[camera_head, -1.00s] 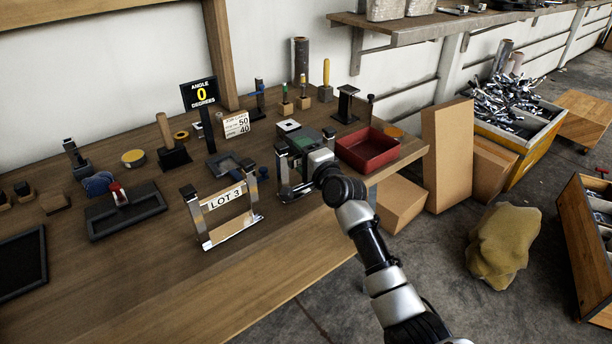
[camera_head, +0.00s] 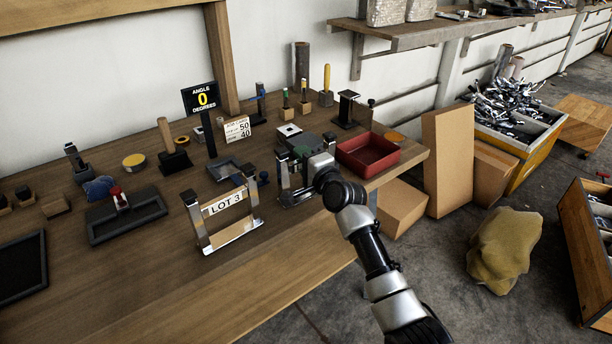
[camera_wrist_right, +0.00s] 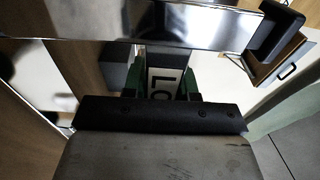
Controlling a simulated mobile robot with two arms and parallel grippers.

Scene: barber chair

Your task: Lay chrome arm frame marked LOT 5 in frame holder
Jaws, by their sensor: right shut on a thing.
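My right gripper (camera_head: 308,150) is shut on a chrome arm frame (camera_head: 284,178) over the bench's right part. The gripper hides much of this frame in the head view. In the right wrist view the green-sided fingers (camera_wrist_right: 163,85) are around a white label starting "LO"; the number is hidden. A polished chrome bar (camera_wrist_right: 200,28) crosses above them. A second chrome frame marked LOT 3 (camera_head: 224,204) stands upright to the left. I cannot tell which thing is the frame holder. My left gripper is not in view.
A red tray (camera_head: 367,154) lies right of the gripper. An angle sign (camera_head: 201,97) reading 0 degrees and a card (camera_head: 237,129) with 50 and 40 stand behind. A black tray (camera_head: 127,216) lies left of LOT 3.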

